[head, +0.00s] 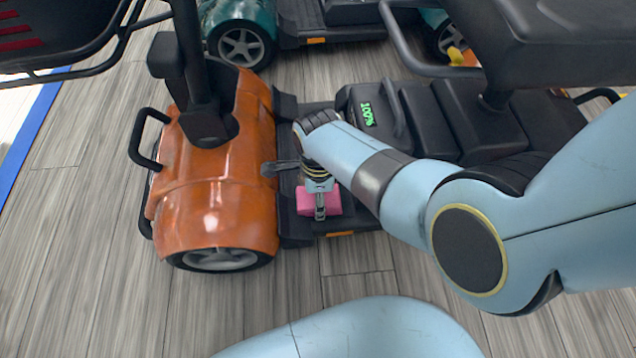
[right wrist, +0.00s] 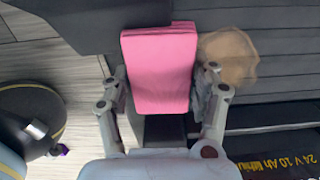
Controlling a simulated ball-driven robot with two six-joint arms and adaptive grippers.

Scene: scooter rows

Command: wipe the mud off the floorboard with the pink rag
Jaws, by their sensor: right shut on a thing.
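The pink rag (head: 333,200) is a small pink block over the near edge of the black floorboard (head: 355,217) of the orange scooter. My right gripper (head: 320,207) reaches down from above and is shut on the rag. In the right wrist view, the pink rag (right wrist: 160,65) sits between the two fingers of my right gripper (right wrist: 164,95). A tan mud patch (right wrist: 230,58) lies on the ribbed floorboard (right wrist: 285,90) just right of the rag, its left edge close to or behind the rag. I cannot tell whether the rag touches the board. My left gripper is not in view.
The orange scooter front (head: 215,200) stands left of the gripper, with a pedal (head: 283,167) close by. Grey plank floor (head: 80,260) is clear at front left.

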